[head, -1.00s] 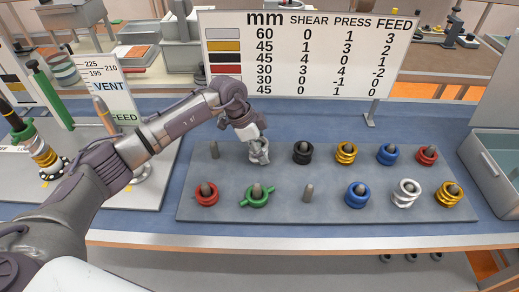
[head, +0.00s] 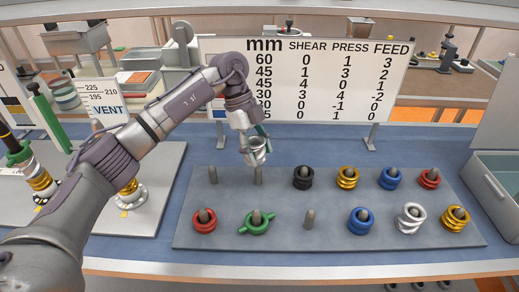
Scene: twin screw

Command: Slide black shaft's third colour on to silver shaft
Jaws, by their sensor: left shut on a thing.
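My left gripper (head: 248,132) points down, shut on a white screw element (head: 255,155), which it holds above the back row of the grey peg board (head: 300,240). A bare peg (head: 258,176) stands just below it. At the left edge is the black shaft (head: 6,134), with a green piece (head: 19,153) and yellow rings (head: 41,183) low in its stack; its upper part is cut off. To its right, a yellow ring (head: 127,187) sits on a second flanged base (head: 131,201); my arm hides most of the shaft there. My right gripper is out of view.
The board also carries black (head: 303,178), blue (head: 361,221), red (head: 428,179), yellow and white elements, plus a green winged piece (head: 256,222). The chart sign (head: 310,80) stands behind, partly covered by my arm. A grey bin (head: 500,185) is at right.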

